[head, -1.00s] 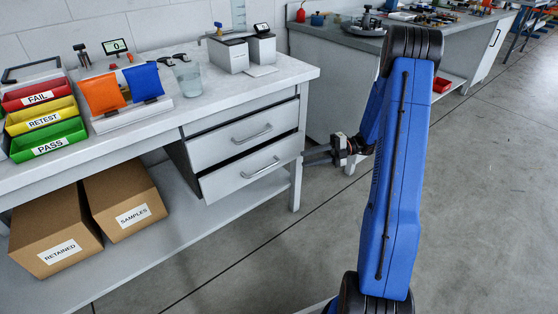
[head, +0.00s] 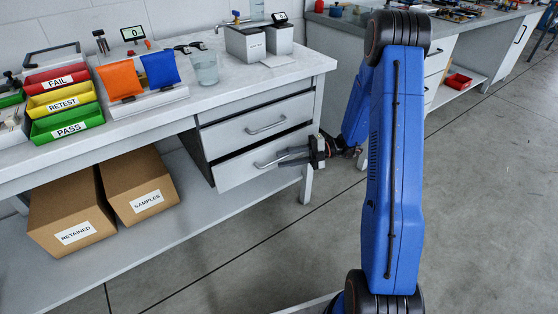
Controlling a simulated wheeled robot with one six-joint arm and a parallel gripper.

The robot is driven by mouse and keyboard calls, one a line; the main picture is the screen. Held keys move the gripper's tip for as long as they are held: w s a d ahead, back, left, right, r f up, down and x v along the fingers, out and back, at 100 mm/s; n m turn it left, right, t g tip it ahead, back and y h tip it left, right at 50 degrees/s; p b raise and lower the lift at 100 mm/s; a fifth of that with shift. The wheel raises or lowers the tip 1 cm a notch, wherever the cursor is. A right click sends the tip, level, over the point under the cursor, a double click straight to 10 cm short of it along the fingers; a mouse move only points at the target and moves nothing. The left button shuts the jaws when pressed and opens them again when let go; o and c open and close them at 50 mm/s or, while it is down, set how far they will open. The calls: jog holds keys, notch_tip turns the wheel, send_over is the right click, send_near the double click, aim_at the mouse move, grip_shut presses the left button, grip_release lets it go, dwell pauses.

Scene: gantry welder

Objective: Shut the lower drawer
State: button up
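The lower drawer (head: 240,172) is a light grey front with a bar handle (head: 268,163), below the upper drawer in the workbench. It stands slightly out from the cabinet, with a dark gap above its front. My gripper (head: 284,156) is at the right part of this front, its fingers pointing left beside the right end of the handle. The fingers overlap the handle end in the head view. I cannot tell whether they touch it, or whether they are open or shut.
The upper drawer (head: 238,134) has its own bar handle. A bench leg (head: 307,184) stands just below my gripper. Boxes marked RETAINED (head: 65,210) and SAMPLES (head: 140,190) sit on the lower shelf. The floor in front is clear.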

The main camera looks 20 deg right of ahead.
aim_at(273, 167)
jog(key=shift+w+a+f, duration=0.1)
jog(key=shift+a, duration=1.25)
grip_shut()
jog(key=shift+w+a, duration=0.2)
jog(key=shift+w, duration=0.5)
jog(key=shift+w+a, duration=0.2)
jog(key=shift+w, duration=0.5)
jog(key=shift+w+a, duration=0.2)
jog(key=shift+w, duration=0.5)
grip_release()
jog(key=s+d+r, duration=0.1)
jog(key=d, duration=1.6)
jog(key=shift+r, duration=0.15)
